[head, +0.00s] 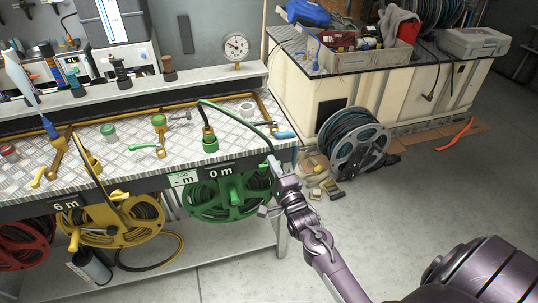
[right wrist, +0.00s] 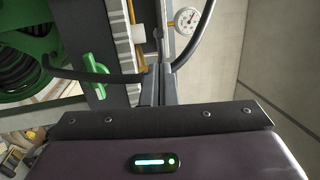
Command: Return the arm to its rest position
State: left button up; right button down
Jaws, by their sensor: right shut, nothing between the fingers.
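My right arm comes in from the lower right of the head view. Its gripper (head: 273,163) is at the front right corner of the workbench, just above and right of the green hose reel (head: 232,198). The gripper is shut and empty; in the right wrist view its two fingers (right wrist: 160,85) are together. My left gripper is not in view.
A yellow reel (head: 118,218) and a red reel (head: 22,245) hang left of the green one. A grey hose reel (head: 352,140) stands on the floor beside a cabinet (head: 400,95). The floor (head: 420,200) right of my arm is mostly clear.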

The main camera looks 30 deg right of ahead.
jog(key=s+a+f+n+g+y, duration=0.1)
jog(key=s+a+f+n+g, duration=0.2)
jog(key=f, duration=0.8)
jog(key=s+a+f+n+g, duration=0.2)
jog(key=s+f+n+g, duration=0.15)
jog(key=s+f, duration=0.45)
jog(key=s+a+f+n+g+y, duration=0.1)
jog(key=s+a+f+n+g, duration=0.15)
jog(key=f, duration=1.05)
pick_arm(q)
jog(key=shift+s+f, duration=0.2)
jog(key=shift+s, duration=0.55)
pick_arm(e)
jog(key=s+f+n+g, duration=0.3)
jog(key=s+f, duration=0.3)
jog(key=s, duration=0.5)
jog(key=s+a+f+n+g, duration=0.1)
jog(key=s+f+n+g, duration=0.2)
jog(key=s, duration=0.8)
jog(key=s+f+n+g, duration=0.4)
jog(key=s+f+n, duration=0.3)
jog(key=s+f, duration=0.3)
jog(key=shift+s+a+f, duration=0.15)
jog(key=shift+s+a, duration=0.2)
jog(key=shift+s, duration=0.4)
